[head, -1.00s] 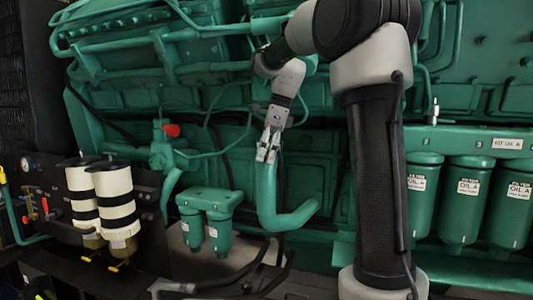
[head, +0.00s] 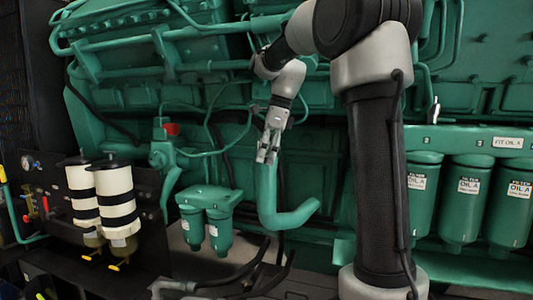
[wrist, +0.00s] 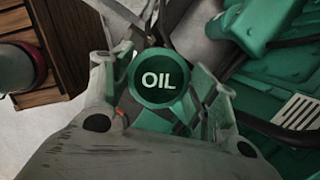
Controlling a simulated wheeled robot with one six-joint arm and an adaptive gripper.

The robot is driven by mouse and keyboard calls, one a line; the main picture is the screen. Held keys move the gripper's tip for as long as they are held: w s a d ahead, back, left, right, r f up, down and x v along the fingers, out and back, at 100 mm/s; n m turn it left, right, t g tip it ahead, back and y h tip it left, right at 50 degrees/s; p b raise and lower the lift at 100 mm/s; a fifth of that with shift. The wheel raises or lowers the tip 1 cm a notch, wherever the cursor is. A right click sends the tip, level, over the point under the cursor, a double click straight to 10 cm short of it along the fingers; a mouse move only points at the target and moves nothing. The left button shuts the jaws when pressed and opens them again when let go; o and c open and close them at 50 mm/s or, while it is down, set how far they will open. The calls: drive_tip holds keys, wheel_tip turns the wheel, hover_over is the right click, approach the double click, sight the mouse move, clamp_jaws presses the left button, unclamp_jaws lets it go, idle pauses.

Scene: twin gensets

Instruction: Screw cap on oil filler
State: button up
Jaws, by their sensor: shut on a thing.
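The round green cap marked OIL (wrist: 158,80) faces the wrist camera and sits between my two fingers. My gripper (head: 267,155) is shut on it and points down at the upper end of the bent green filler pipe (head: 270,200). In the head view the fingers hide the cap, and it cannot be told how far it is seated. In the wrist view the cap hides the pipe mouth. The cap's lettering reads nearly level there.
A green hand-held-size twin filter unit (head: 208,205) hangs left of the pipe. Two white canisters with black bands (head: 118,195) stand farther left. Large oil filters (head: 465,200) line the right. Green pipes and the engine wall lie close behind my gripper.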

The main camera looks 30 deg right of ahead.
idle(0.5)
drive_tip(key=shift+m+t, duration=0.3)
drive_tip(key=shift+m, duration=1.2)
drive_tip(key=o, duration=1.1)
